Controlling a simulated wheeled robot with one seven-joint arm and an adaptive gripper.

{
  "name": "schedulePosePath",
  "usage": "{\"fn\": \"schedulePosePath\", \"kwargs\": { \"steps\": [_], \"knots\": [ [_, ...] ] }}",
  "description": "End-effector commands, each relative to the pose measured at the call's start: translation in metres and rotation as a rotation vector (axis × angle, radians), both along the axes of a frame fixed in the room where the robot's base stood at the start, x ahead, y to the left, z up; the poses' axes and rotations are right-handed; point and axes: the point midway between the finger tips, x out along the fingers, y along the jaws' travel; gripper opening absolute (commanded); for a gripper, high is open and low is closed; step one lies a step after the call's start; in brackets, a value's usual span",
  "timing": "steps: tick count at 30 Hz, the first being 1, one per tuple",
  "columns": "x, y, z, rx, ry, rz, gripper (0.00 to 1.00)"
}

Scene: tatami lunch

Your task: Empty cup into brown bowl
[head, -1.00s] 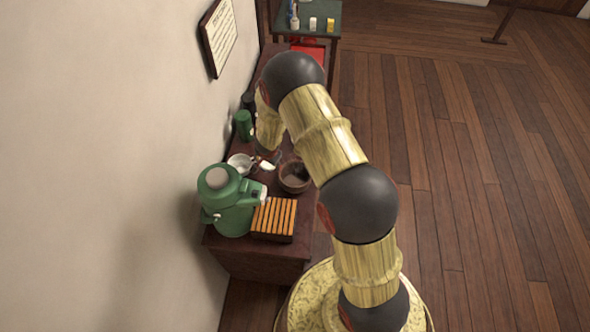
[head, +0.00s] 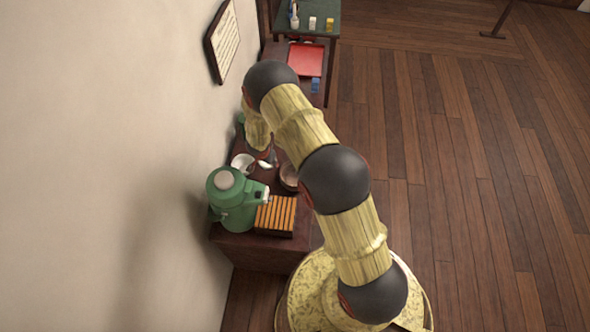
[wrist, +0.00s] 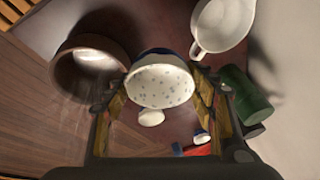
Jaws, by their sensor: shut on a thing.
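A cup (wrist: 160,82), white with small dark speckles and a blue rim edge, sits between the fingers of my gripper (wrist: 162,88) in the wrist view. The gripper is shut on it. I cannot tell the cup's contents. The brown bowl (wrist: 68,74) is just left of the cup in the wrist view, apart from it, with its opening showing. In the head view the brown bowl (head: 288,177) is partly hidden behind my arm, and the cup cannot be made out clearly there.
A white handled vessel (wrist: 222,22) and a green cylinder (wrist: 245,95) are to the cup's right. A green flask (head: 232,200) and a slatted wooden box (head: 275,214) stand at the table's near end. The wall borders the left. A red tray (head: 306,59) lies farther back.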

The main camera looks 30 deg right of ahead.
Motion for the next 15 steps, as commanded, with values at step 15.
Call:
{"fn": "schedulePosePath", "kwargs": {
  "steps": [15],
  "knots": [
    [0.005, 0.004, 0.019, -0.039, 0.026, 0.0, 0.21]
  ]
}}
